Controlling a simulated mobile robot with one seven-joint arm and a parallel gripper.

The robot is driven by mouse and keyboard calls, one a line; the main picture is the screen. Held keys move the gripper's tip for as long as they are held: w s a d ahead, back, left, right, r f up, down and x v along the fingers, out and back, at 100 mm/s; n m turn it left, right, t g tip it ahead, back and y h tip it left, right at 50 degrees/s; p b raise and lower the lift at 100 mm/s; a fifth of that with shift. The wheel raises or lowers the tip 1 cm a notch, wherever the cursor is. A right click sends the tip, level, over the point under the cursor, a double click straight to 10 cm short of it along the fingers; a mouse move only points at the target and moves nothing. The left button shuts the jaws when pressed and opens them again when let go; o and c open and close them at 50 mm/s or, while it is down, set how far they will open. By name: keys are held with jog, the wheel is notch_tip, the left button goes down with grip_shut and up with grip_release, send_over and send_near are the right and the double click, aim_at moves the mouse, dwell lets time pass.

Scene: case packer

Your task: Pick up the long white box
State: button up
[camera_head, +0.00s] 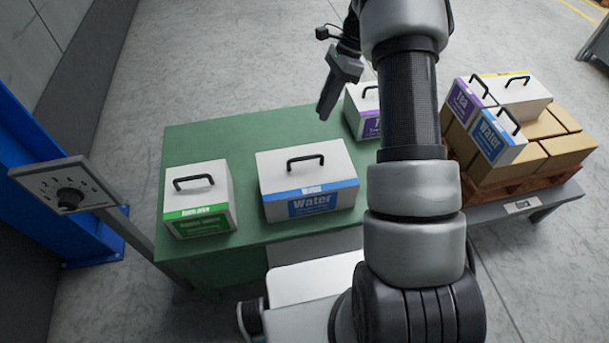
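A long white box with a blue "Water" label and a black top handle (300,185) stands on the green table (235,140), near its front edge. It is the widest box on the table. Another fairly long white box with a yellow stripe (522,92) sits on the cartons at the right. My gripper (327,108) is raised toward the back of the table, above and behind the blue-labelled box and apart from it. Its fingers point down. Nothing is seen in it, and I cannot tell whether the fingers are apart.
A smaller green-labelled box (200,198) stands left on the table. A purple-labelled box (360,110) is partly hidden by my arm. Tea (468,98) and Water (499,135) boxes sit on brown cartons (568,150) on a pallet. A control panel (65,188) stands left.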

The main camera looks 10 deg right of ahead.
send_near(306, 157)
jog(key=x, duration=0.5)
jog(key=shift+w+a, duration=0.3)
jog(key=shift+d+x, duration=0.2)
jog(key=shift+x, duration=1.2)
jog(key=shift+d+x, duration=0.15)
jog(key=shift+x, duration=1.25)
jog(key=shift+s+f, duration=0.15)
jog(key=shift+s, duration=0.05)
grip_shut()
jog(key=shift+w, duration=0.1)
